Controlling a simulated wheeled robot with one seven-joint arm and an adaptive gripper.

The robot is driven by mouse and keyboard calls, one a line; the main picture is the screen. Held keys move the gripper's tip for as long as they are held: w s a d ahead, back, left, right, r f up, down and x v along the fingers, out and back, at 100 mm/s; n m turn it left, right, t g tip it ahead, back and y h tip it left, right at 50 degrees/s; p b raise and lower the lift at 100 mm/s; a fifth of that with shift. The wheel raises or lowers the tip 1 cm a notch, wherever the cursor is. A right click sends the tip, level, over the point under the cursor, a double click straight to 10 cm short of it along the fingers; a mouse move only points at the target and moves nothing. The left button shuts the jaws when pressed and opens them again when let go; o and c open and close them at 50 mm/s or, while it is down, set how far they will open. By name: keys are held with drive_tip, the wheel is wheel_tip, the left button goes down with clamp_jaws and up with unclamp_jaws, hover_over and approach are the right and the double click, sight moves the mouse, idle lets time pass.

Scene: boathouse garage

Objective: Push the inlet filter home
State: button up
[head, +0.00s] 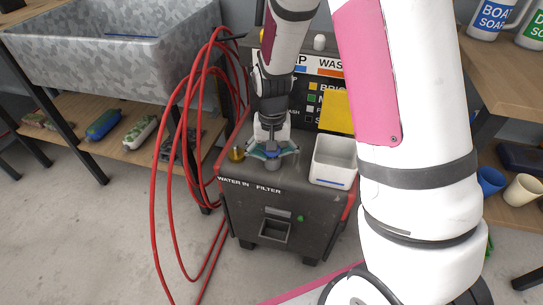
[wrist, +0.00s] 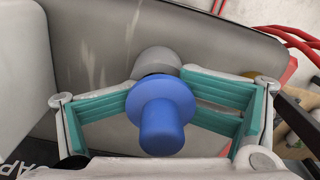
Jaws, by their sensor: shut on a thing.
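The inlet filter (wrist: 163,112) is a blue piece with a round flange and a narrower knob, seen in the wrist view. My gripper (wrist: 158,88) has its teal fingers closed on either side of the filter, near its flange. A grey round fitting (wrist: 157,60) shows just beyond the filter; how deep the filter sits in it is hidden. In the head view my gripper (head: 271,150) points down over the top of the dark pressure washer (head: 245,205), above the printed word FILTER. My fingers mostly hide the filter there.
A brass water inlet (head: 236,154) stands left of my gripper. A white open bin (head: 333,160) sits to its right on the washer. A red hose (head: 165,150) loops at the left, near a metal sink (head: 120,50). Cups (head: 522,190) stand on the right shelf.

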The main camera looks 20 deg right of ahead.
drive_tip(key=shift+s+d+f, duration=0.25)
drive_tip(key=shift+s+f, duration=0.05)
drive_tip(key=shift+f, duration=0.1)
drive_tip(key=o, duration=2.2)
drive_tip(key=shift+w+r, duration=0.1)
drive_tip(key=shift+a, duration=0.1)
drive_tip(key=shift+w+a+r, duration=0.1)
drive_tip(key=shift+w, duration=0.05)
drive_tip(key=shift+r, duration=0.1)
drive_tip(key=shift+r, duration=0.35)
wheel_tip(320, 180, up, 11)
drive_tip(key=shift+r, duration=0.1)
